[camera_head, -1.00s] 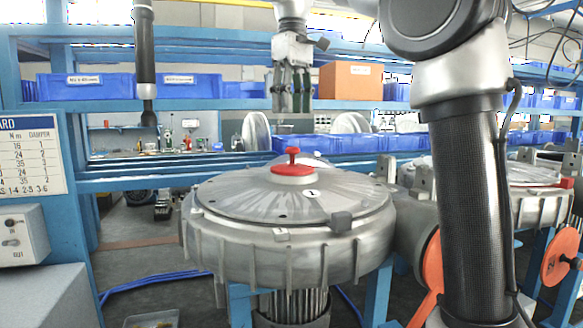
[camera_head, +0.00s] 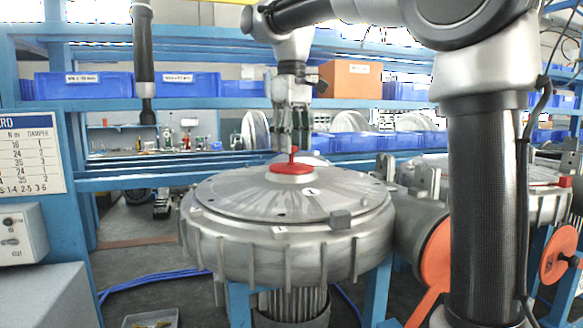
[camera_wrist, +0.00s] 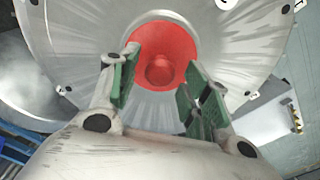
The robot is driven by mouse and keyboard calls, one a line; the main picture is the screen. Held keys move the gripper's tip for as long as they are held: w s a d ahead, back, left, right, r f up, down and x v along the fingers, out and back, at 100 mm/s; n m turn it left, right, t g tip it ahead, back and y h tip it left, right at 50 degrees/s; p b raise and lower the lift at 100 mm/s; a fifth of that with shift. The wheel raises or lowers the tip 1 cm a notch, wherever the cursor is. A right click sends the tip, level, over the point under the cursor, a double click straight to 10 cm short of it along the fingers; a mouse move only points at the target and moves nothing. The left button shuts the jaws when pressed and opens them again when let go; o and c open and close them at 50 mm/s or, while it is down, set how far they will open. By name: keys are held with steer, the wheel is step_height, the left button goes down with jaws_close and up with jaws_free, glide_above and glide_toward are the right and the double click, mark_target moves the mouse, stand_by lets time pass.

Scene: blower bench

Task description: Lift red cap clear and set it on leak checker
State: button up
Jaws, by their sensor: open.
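The red cap (camera_head: 292,166), a flat disc with an upright knob, sits on the middle of the round grey blower cover (camera_head: 240,196) marked 1. In the wrist view the red cap (camera_wrist: 160,58) shows beyond my fingertips, its knob between the lines of the two fingers. My gripper (camera_head: 292,148) is open and empty, pointing down just above and behind the knob. Its green-padded fingers (camera_wrist: 153,90) stand apart on either side. I cannot tell whether they touch the knob. I cannot make out the leak checker for certain.
A second blower with a red cap (camera_head: 500,168) stands at the right, partly behind my arm. Blue bins (camera_head: 85,86) and a cardboard box (camera_head: 350,79) sit on the rack behind. A grey switch box (camera_head: 17,232) is at the left.

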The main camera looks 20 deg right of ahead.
jaws_close()
steer(key=shift+r, duration=0.7)
stand_by(0.3)
steer(key=shift+r, duration=1.55)
